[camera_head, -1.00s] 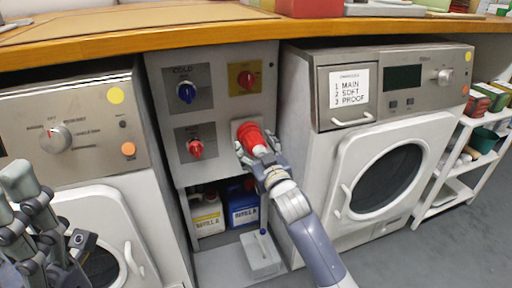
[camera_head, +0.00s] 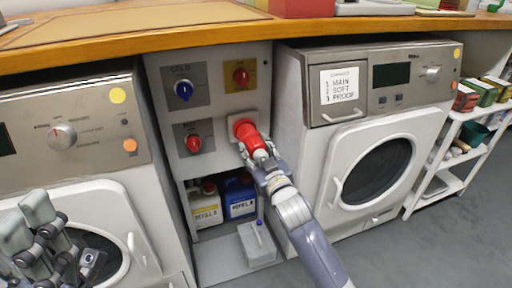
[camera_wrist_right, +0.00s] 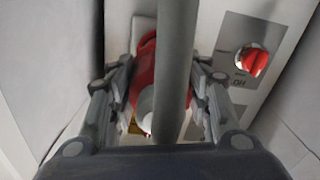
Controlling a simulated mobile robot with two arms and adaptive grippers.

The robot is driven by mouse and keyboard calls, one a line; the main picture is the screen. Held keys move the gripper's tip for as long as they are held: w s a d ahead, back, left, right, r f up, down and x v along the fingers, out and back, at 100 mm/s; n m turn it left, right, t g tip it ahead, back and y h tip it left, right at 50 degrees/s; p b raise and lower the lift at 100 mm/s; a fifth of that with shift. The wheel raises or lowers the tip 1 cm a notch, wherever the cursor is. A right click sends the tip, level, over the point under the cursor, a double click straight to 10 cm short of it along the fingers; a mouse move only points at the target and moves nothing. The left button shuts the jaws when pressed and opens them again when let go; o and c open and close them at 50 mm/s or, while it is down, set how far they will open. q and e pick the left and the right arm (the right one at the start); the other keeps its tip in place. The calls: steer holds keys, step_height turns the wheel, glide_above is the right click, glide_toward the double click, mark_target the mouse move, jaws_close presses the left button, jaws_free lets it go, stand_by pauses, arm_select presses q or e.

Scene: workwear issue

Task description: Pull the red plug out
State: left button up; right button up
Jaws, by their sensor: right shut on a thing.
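The red plug (camera_head: 252,138) is at the socket plate (camera_head: 234,129) on the lower right of the grey panel. It points outward and down from the plate. I cannot tell how deep it sits in the socket. My right gripper (camera_head: 260,154) is shut on the plug, with its fingers on both sides of the body. In the right wrist view the plug (camera_wrist_right: 146,68) shows between the fingers, partly hidden by a grey bar. My left gripper (camera_head: 28,222) is at the lower left, empty, its fingers apart, away from the panel.
A blue knob (camera_head: 184,90), a red knob on yellow (camera_head: 241,76) and another red knob (camera_head: 193,143) surround the socket. Washers stand left (camera_head: 85,195) and right (camera_head: 335,165). The wooden counter (camera_head: 150,38) overhangs.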

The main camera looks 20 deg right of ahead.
steer(key=o, duration=1.5)
steer(key=shift+s, duration=0.1)
steer(key=s, duration=1.1)
steer(key=shift+s+d, duration=0.2)
steer(key=shift+s, duration=0.15)
